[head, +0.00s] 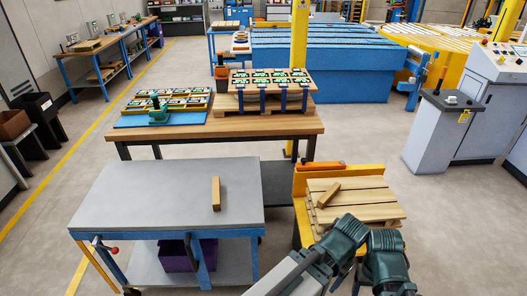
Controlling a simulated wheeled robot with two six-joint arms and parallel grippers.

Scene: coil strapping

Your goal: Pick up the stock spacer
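Two light wooden blocks could be the stock spacer, and I cannot tell which one it is. One wooden block (216,193) stands out on the bare top of the grey cart (140,190), near its right side. The other wooden block (328,195) lies at an angle on top of a stack of wooden slats (365,197) on a yellow stand. Nothing holds either block. Dark green-grey joints of my arm show at the bottom right, in front of the slats. No gripper fingers can be made out in the head view.
A wooden workbench (290,122) behind the cart carries strapped packs, a blue mat (135,122) and a green tool (158,114). An orange tool (320,166) lies at the stand's back edge. A grey cabinet (435,132) stands at right. Most of the cart top is clear.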

